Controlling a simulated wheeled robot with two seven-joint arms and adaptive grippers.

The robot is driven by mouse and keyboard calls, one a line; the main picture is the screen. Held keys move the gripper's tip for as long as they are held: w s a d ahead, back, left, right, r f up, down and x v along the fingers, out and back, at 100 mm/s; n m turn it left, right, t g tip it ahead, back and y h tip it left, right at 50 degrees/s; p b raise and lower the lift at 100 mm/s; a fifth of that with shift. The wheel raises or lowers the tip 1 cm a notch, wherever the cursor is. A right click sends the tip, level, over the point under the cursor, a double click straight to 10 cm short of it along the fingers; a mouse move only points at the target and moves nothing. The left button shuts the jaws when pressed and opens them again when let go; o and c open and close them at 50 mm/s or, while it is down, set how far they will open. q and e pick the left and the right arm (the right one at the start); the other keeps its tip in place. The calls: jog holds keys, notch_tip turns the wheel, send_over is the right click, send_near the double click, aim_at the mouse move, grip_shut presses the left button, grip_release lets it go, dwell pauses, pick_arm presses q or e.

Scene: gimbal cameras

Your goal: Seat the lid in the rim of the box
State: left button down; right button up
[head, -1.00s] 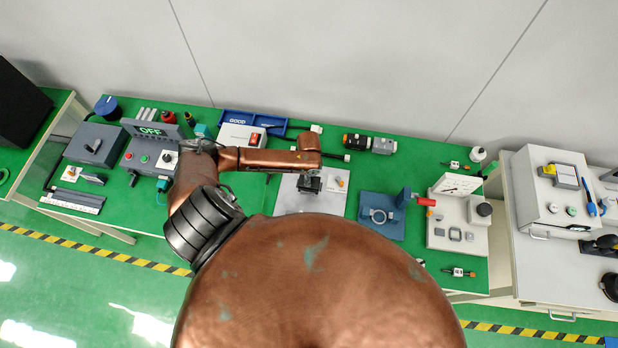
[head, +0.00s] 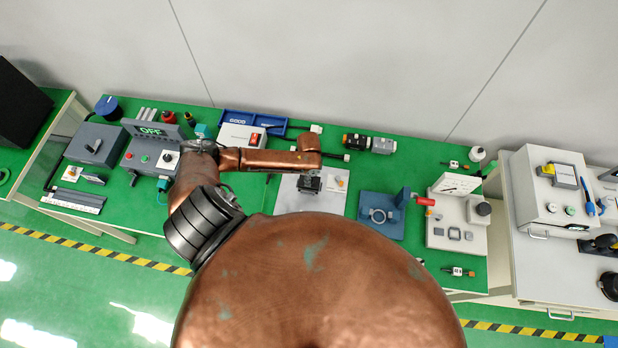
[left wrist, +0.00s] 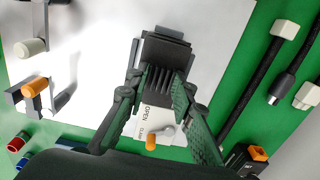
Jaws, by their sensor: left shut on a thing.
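My left gripper (left wrist: 158,85) points down over a pale grey plate (head: 290,203) on the green bench. Its two fingers are closed on the sides of a dark grey ribbed part (left wrist: 167,82), which looks like the lid. Behind the ribs a wider dark block (left wrist: 165,48) shows, probably the box. I cannot tell whether the lid is seated in the rim or only over it. In the head view the arm hides most of this spot, and a small dark shape (head: 309,184) shows under the wrist. My right gripper is not in view.
A white label reading OPEN and CLAMP with an orange-tipped lever (left wrist: 151,139) lies beside the held part. Posts with a cream tip (left wrist: 30,47) and an orange tip (left wrist: 35,88) stand at left. Black cables (left wrist: 247,90) run at right. A blue fixture (head: 381,217) stands right of the plate.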

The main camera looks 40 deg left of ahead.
pick_arm(q)
jog(key=shift+f+b, duration=0.35)
jog(key=shift+f, duration=0.4)
jog(key=c, duration=1.6)
grip_release()
notch_tip(320, 180, up, 12)
